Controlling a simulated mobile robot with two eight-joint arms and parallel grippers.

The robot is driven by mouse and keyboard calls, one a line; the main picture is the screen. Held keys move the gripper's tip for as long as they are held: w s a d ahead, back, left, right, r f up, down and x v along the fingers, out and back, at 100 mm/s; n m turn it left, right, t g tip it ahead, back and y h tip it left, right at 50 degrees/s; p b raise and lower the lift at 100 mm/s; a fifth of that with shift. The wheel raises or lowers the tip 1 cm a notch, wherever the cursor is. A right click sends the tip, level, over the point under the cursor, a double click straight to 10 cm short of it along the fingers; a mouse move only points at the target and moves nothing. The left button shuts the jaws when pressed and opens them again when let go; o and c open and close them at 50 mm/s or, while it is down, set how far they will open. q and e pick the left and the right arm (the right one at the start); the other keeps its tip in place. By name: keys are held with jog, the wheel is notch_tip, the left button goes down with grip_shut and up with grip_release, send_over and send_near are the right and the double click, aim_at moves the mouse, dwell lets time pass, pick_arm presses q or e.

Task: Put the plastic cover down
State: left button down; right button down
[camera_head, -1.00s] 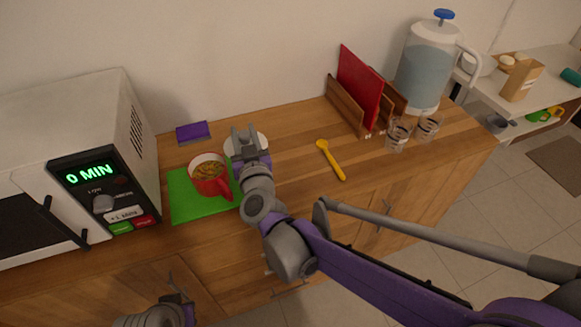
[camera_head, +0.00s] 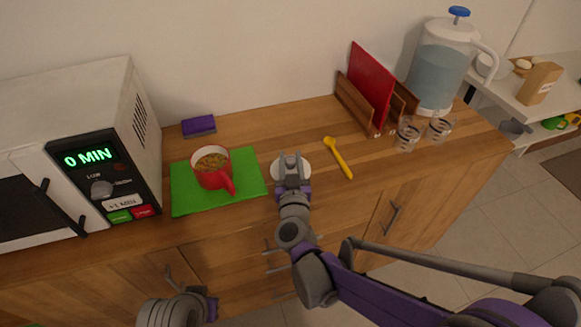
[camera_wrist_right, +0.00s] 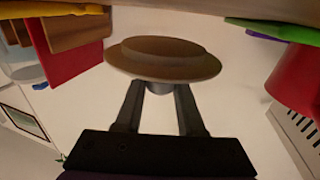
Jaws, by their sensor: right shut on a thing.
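The plastic cover (camera_head: 291,163) is a round whitish disc with a knob, just right of the green mat in the head view. My right gripper (camera_head: 294,184) is shut on it. In the right wrist view the cover (camera_wrist_right: 163,58) looks brown in shadow, and the two fingers of the right gripper (camera_wrist_right: 158,95) close on its knob. I cannot tell whether the cover touches the counter. My left gripper (camera_head: 180,282) is at the bottom left, in front of the counter, with its fingers partly seen and empty.
A red mug (camera_head: 212,173) of food stands on a green mat (camera_head: 190,203), left of the cover. A yellow spoon (camera_head: 338,157) lies to the right. A microwave (camera_head: 95,150), a purple sponge (camera_head: 198,126), a wooden rack (camera_head: 358,103) and glasses (camera_head: 408,134) stand around. Counter behind the cover is clear.

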jog(key=shift+f, duration=1.3)
jog(key=shift+f+b, duration=0.15)
jog(key=shift+b, duration=0.2)
jog(key=c, duration=0.5)
grip_release()
